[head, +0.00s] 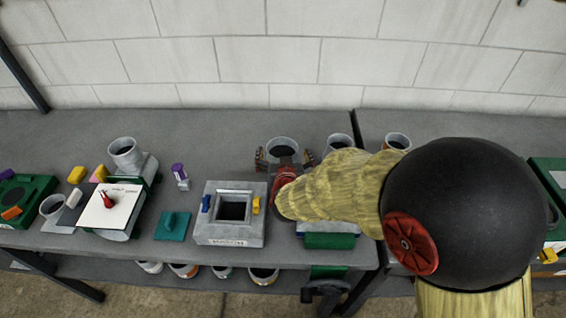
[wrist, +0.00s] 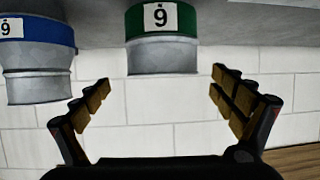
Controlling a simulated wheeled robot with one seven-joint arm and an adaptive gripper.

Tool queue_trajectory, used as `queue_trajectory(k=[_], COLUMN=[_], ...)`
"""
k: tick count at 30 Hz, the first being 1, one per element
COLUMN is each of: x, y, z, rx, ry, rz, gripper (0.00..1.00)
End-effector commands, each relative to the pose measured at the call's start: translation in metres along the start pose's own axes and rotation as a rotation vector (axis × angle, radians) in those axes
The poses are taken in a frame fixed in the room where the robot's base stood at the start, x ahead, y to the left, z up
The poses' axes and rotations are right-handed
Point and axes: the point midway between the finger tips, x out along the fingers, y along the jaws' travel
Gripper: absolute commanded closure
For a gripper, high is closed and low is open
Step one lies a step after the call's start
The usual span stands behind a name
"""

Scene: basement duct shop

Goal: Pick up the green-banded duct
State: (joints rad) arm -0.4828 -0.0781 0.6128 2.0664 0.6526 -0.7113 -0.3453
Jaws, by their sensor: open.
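The green-banded duct (wrist: 162,40) is a grey round duct with a wide green band and a white label bearing a digit. In the wrist view it appears upside down, centred ahead of the gap between my fingers. In the head view its grey open top (head: 282,146) shows at the back of the bench, its lower part hidden by my arm. My gripper (wrist: 160,82) is open and empty, with one finger toward each side of the duct. In the head view my gripper (head: 284,160) looks level and close to the duct; I see no contact.
A blue-banded duct (wrist: 38,60) stands beside the green-banded one; an orange-banded duct (head: 397,141) stands farther right. A grey box with a square opening (head: 215,238) is at the front left. The block wall (head: 290,60) rises behind the bench.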

Motion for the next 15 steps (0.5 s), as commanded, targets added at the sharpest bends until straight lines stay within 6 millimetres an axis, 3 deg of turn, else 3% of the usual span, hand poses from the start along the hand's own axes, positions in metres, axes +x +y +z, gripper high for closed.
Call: queue_trajectory(k=[7, 15], x=[0.036, 0.043], y=[-0.004, -0.004], z=[0.001, -0.001], rx=[0.000, 0.000], ry=[-0.001, 0.000], rz=[0.001, -0.001], gripper=[0.05, 0.05])
